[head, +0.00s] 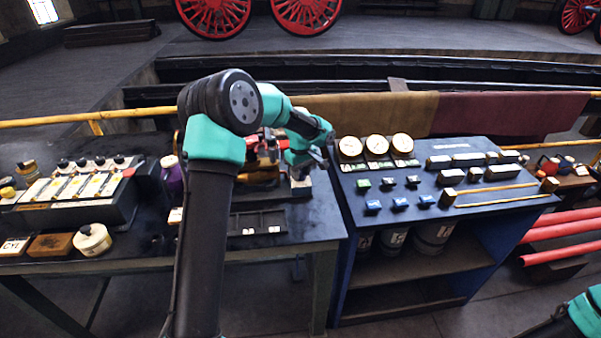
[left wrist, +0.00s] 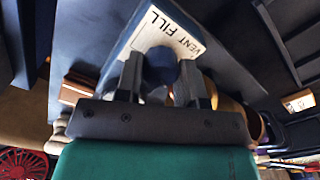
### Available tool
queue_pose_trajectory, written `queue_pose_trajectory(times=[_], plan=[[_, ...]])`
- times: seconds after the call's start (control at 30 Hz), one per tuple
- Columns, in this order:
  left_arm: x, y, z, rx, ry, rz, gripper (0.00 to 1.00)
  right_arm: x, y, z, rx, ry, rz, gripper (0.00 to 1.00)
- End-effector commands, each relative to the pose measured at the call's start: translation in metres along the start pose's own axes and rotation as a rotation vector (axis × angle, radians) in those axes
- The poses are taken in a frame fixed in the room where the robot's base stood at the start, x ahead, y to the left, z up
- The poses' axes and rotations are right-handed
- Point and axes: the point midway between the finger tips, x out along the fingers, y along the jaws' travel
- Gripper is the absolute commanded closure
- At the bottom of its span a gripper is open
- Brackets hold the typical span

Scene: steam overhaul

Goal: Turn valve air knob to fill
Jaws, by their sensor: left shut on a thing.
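The valve air knob (left wrist: 160,66) is a dark, rounded knob in the left wrist view. It sits in front of a pale plate (left wrist: 172,32) lettered VENT and FILL. My left gripper (left wrist: 161,80) has one finger on each side of the knob and is shut on it. The fingers hide part of the knob, and I cannot tell which word it points at. In the head view my left gripper (head: 304,163) is at the right end of the left bench, over a small pale block. My right gripper is out of view.
The left bench (head: 325,222) also holds a dark divided tray (head: 257,223), a purple bottle (head: 172,178) and a row of switches. A blue panel (head: 420,185) with round gauges and small blocks stands close on the right. My arm crosses the left bench.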

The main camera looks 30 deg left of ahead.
Motion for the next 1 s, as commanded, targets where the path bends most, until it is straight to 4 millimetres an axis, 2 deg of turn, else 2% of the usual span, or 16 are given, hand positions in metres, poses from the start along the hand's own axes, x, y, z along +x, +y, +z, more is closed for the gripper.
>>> queue_pose_trajectory(times=[0.47,1.0], plan=[[-0.0004,0.0002,-0.0001,0.123,0.000,0.000,0.88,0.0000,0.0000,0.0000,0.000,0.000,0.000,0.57],[-0.0005,0.0008,0.0001,0.583,0.000,0.000,0.88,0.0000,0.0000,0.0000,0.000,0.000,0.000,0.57]])
